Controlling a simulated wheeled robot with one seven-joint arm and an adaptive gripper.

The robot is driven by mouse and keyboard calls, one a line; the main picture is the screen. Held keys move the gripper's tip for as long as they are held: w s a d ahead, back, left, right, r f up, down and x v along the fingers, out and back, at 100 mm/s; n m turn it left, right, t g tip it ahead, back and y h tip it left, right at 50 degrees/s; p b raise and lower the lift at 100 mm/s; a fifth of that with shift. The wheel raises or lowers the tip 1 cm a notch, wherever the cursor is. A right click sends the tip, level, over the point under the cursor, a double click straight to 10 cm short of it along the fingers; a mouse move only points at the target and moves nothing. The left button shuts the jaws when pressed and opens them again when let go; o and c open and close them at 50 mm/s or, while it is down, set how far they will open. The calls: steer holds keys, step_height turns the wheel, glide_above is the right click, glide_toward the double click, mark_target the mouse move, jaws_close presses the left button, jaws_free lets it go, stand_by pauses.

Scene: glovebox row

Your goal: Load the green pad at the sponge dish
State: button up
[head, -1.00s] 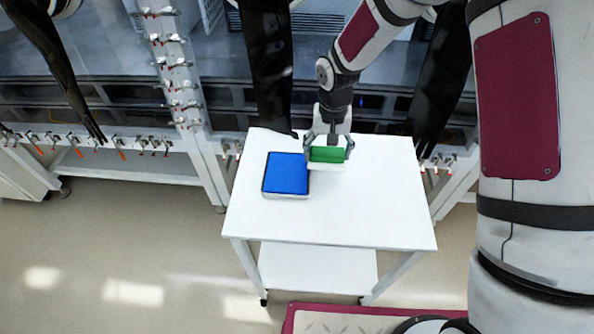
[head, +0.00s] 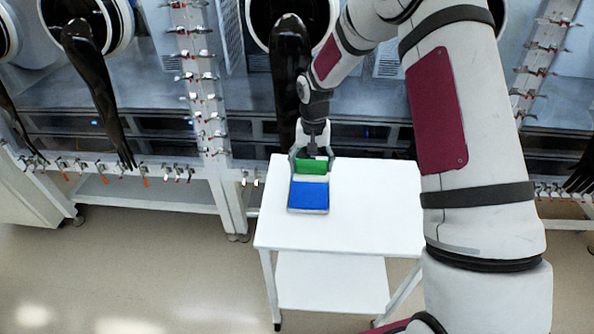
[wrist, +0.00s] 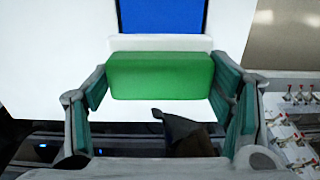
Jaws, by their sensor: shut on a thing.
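My gripper (head: 311,162) is shut on the green pad (head: 312,167), a green block with a white part along its side facing the dish. In the wrist view the green pad (wrist: 160,76) sits between the two fingers, with the white part (wrist: 160,43) beyond it. The blue sponge (wrist: 161,15) also shows at the top of the wrist view. I cannot tell whether pad and dish touch.
The white table (head: 370,210) has free room to the right of the dish and a lower shelf (head: 330,282). Behind it stands the glovebox row, with a black glove (head: 290,80) hanging close by my gripper and another glove (head: 95,85) at left.

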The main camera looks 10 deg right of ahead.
steer(key=shift+a+f, duration=0.15)
steer(key=shift+f, duration=0.45)
steer(key=shift+f+b, duration=0.5)
steer(key=shift+f, duration=1.9)
steer(key=shift+f, duration=0.6)
steer(key=shift+r, duration=0.1)
steer(key=shift+r+p, duration=0.35)
steer(key=shift+r, duration=3.15)
